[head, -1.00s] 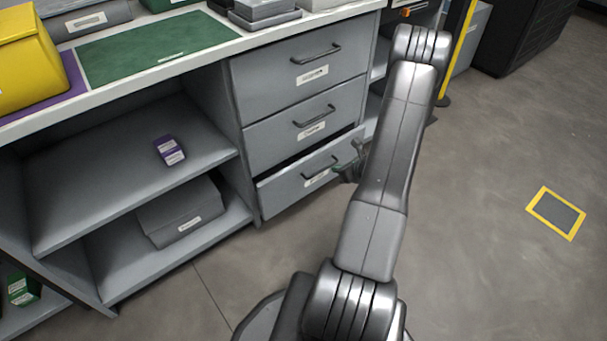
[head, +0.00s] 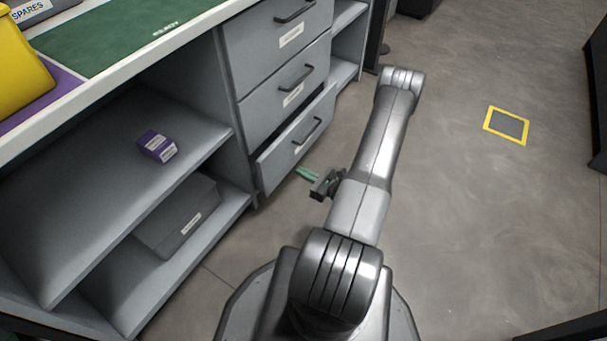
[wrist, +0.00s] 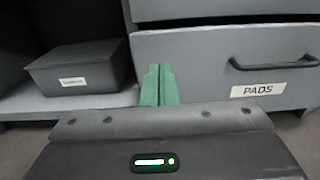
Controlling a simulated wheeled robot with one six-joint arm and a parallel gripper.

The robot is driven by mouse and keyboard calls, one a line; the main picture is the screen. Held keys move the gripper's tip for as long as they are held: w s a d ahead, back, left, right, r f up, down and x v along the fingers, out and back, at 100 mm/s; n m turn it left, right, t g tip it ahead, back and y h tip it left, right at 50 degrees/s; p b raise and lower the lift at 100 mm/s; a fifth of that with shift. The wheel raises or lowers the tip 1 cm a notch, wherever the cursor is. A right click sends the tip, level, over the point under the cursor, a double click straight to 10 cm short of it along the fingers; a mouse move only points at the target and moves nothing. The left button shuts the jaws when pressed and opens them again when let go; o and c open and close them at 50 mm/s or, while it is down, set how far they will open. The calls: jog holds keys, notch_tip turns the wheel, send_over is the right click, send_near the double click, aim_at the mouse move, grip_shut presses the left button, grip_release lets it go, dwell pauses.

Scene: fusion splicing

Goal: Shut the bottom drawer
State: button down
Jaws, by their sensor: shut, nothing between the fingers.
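The bottom drawer (head: 273,167) stands partly open, with a dark gap above its front. Its front has a dark bar handle (head: 304,132). In the wrist view the drawer front (wrist: 204,72) carries a label reading "PADS" and the handle (wrist: 275,63) is at the right. My gripper (head: 303,172) has green fingers and is low in front of the drawer. In the wrist view my gripper (wrist: 158,72) is shut and empty, its fingers together before the left part of the front, left of the handle. I cannot tell whether the tips touch it.
The middle drawer (head: 262,107) and top drawer (head: 255,45) above look closed. Open shelves to the left hold a purple box (head: 157,147) and a grey lidded box (head: 178,217), also in the wrist view (wrist: 80,67). The floor to the right is clear, with a yellow-framed marking (head: 507,125).

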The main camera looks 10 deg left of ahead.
aim_at(270, 156)
jog(key=b+x, duration=0.2)
jog(key=x, duration=0.8)
jog(key=shift+a+f+b, duration=0.1)
jog(key=shift+a+b, duration=0.25)
jog(key=shift+w, duration=0.1)
